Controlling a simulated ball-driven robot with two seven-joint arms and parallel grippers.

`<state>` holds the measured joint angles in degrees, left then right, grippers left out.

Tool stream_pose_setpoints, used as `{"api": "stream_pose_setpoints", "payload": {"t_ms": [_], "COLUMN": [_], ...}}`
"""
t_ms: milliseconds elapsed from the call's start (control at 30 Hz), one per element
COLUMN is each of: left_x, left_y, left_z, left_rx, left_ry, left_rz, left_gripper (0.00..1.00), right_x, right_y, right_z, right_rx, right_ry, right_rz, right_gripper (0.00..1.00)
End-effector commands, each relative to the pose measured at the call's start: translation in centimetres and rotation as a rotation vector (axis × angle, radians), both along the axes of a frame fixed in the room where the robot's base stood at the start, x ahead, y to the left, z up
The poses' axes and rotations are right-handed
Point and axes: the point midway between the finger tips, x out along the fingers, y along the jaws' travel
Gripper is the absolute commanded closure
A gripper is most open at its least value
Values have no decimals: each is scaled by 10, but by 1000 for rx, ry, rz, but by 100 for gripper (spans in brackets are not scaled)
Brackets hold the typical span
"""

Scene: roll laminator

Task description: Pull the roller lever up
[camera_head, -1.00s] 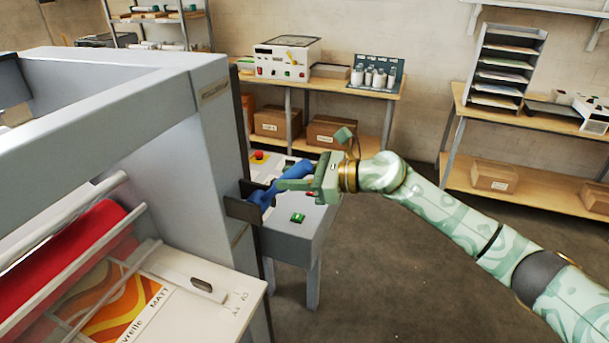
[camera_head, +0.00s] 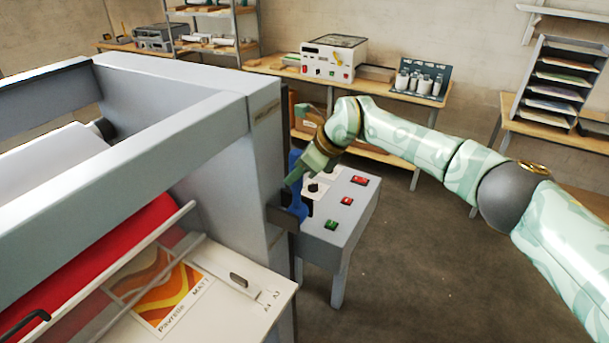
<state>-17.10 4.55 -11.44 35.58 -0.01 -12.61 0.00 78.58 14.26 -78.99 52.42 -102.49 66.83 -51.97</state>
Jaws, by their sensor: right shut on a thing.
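The blue roller lever (camera_head: 296,187) stands close to upright at the right side of the grey laminator frame (camera_head: 262,150), with its lower end at a dark bracket (camera_head: 283,217). My right gripper (camera_head: 296,176) reaches in from the right and is shut on the lever. The green fingers hide part of the lever's upper length. My left gripper is not in view.
A grey control box (camera_head: 345,222) with red and green buttons stands just right of the lever, below my right arm. A red roller (camera_head: 95,255) and a printed sheet (camera_head: 165,292) are at the lower left. Floor is clear at right.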

Motion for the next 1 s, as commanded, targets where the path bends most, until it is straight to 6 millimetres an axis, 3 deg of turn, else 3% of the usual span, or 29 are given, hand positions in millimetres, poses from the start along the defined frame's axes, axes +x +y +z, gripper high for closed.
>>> {"api": "stream_pose_setpoints", "payload": {"t_ms": [567, 600, 633, 1000], "left_x": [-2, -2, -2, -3], "left_y": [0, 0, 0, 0], "left_z": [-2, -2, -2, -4], "left_rx": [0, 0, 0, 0], "left_ry": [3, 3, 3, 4], "left_rz": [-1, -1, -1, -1], "left_gripper": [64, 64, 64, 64], "right_x": [2, 2, 2, 1], "right_y": [4, 4, 4, 1], "right_z": [0, 0, 0, 3], "right_rx": [-23, -23, -23, -23], "right_ry": [16, 15, 15, 16], "right_rz": [2, 3, 3, 2], "right_gripper": [100, 59, 51, 49]}}
